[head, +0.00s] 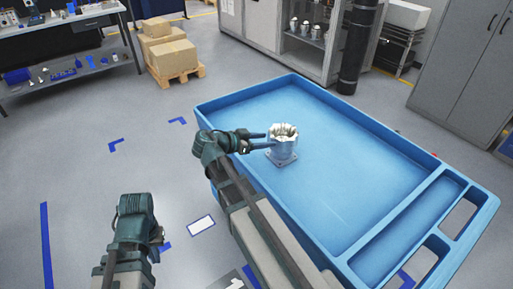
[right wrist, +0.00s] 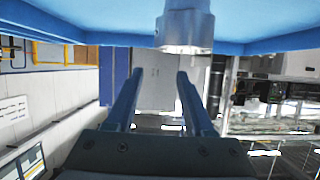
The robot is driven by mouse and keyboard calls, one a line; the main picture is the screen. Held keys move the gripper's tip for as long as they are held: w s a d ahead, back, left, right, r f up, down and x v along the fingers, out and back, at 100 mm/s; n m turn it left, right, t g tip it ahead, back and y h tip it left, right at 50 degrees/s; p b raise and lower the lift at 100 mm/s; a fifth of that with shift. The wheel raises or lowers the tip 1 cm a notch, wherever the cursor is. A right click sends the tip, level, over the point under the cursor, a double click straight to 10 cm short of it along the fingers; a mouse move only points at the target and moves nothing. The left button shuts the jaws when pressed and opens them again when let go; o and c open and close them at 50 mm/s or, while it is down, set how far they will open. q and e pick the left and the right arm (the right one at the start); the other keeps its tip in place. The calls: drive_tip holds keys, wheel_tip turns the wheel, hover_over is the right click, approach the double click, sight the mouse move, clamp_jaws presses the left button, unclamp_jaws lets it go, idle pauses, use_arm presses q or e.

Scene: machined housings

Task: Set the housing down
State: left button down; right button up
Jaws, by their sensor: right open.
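The housing (head: 283,149) is a silvery metal part with a round, notched top and a square base. It stands upright on the blue cart top (head: 340,195), near its left side. My right gripper (head: 267,141) is open, just left of the housing in the head view. In the right wrist view its two fingers (right wrist: 161,73) are apart with nothing between them. The housing (right wrist: 185,28) shows there beyond the fingertips at the top edge, partly cut off. My left gripper (head: 157,236) is over the floor at lower left; its fingers cannot be made out.
The blue cart top has a raised rim and is bare right of the housing. Compartments (head: 425,215) lie at its right end. Cardboard boxes (head: 172,55) on a pallet, a workbench (head: 70,45) and grey cabinets (head: 470,60) stand farther back.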

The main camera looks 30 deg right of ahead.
drive_tip(key=s+a+f+n+y, duration=0.4)
drive_tip(key=a+n, duration=0.3)
drive_tip(key=a, duration=0.3)
drive_tip(key=s+a+f+n+g+y, duration=0.1)
drive_tip(key=s+a+f+n+y, duration=0.3)
drive_tip(key=a+n, duration=0.3)
drive_tip(key=s+a+f+n+y, duration=0.4)
drive_tip(key=s+a+f+n, duration=0.1)
drive_tip(key=a, duration=1)
drive_tip(key=shift+s+f+n, duration=0.2)
drive_tip(key=shift+s+n, duration=0.45)
drive_tip(key=shift+n, duration=0.35)
drive_tip(key=shift+d, duration=0.1)
wheel_tip(320, 180, up, 6)
drive_tip(key=p, duration=0.5)
drive_tip(key=shift+f+p, duration=0.2)
drive_tip(key=shift+p, duration=0.1)
drive_tip(key=shift+d, duration=0.1)
